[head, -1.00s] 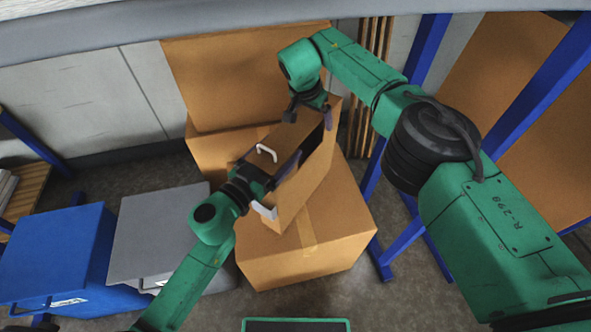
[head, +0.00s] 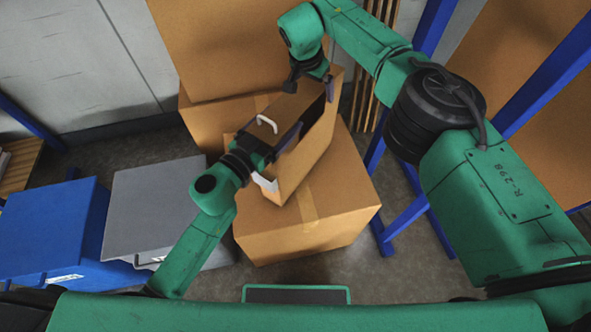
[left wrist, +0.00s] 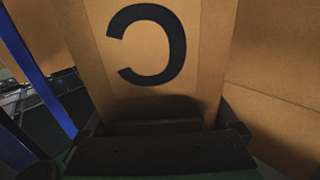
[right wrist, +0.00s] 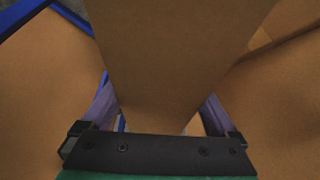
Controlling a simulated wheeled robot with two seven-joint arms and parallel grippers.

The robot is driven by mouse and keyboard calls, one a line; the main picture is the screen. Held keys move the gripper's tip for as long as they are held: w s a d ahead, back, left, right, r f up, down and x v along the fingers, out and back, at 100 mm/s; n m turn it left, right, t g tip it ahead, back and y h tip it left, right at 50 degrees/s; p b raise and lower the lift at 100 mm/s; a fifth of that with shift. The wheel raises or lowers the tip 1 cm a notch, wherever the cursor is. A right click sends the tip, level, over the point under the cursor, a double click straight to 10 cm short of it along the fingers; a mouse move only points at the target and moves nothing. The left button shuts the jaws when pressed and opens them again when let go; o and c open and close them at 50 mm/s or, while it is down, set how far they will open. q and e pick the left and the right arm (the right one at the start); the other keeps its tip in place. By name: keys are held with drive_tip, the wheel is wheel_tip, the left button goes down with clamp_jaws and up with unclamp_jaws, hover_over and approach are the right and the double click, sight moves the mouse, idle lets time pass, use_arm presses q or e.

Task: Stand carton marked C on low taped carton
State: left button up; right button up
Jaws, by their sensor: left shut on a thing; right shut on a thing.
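In the left wrist view the carton (left wrist: 105,60) shows a black C, turned round, between the fingers. In the right wrist view a plain brown face (right wrist: 170,60) lies between the fingers.
Large brown cartons (head: 215,50) are stacked behind. A grey bin (head: 150,205) and a blue bin (head: 50,225) stand at left. Blue rack posts (head: 400,225) rise at right, close to the low carton. Some grey floor is bare between carton and rack.

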use_arm(q)
drive_tip(key=o, duration=1.2)
drive_tip(key=shift+w+f, duration=0.15)
drive_tip(key=shift+f, duration=0.15)
use_arm(e)
drive_tip(key=o, duration=1.2)
drive_tip(key=shift+w+d+f, duration=0.15)
drive_tip(key=shift+f, duration=0.1)
use_arm(q)
drive_tip(key=shift+o, duration=0.2)
use_arm(e)
drive_tip(key=shift+o, duration=0.2)
drive_tip(key=shift+r, duration=0.1)
use_arm(q)
drive_tip(key=v, duration=1.2)
use_arm(e)
drive_tip(key=v, duration=1.2)
drive_tip(key=shift+s, duration=0.2)
use_arm(q)
drive_tip(key=shift+f, duration=0.1)
